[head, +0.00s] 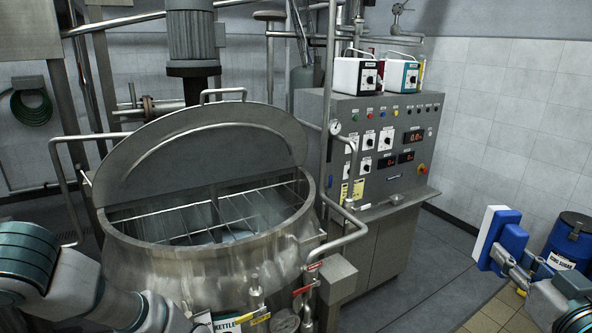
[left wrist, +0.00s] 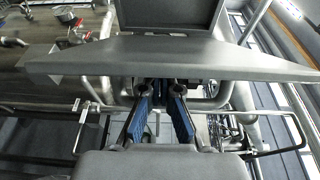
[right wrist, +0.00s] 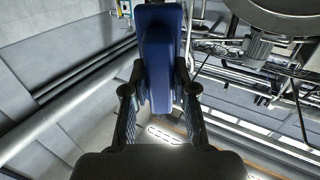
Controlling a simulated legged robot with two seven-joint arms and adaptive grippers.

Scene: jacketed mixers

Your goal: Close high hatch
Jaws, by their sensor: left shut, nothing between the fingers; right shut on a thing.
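The hatch lid (head: 205,150) is a grey half-round plate standing tilted up at the back of the round steel kettle (head: 200,265). The kettle's mouth is open, with a wire grid (head: 215,215) inside. My left arm comes in at the lower left of the head view, its gripper out of that frame. In the left wrist view my left gripper (left wrist: 162,105) is shut and empty, below a wide grey metal plate (left wrist: 170,60) that I cannot identify. My right gripper (right wrist: 155,100) is shut on a blue block (right wrist: 160,55). The block's white face (head: 490,235) shows in the head view, right of the kettle.
A control cabinet (head: 375,150) with knobs and displays stands right of the kettle, two small boxes (head: 357,77) on top. A bent rail (head: 345,235) runs along the kettle's right side. A blue drum (head: 573,240) stands at the far right. Floor between cabinet and drum is clear.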

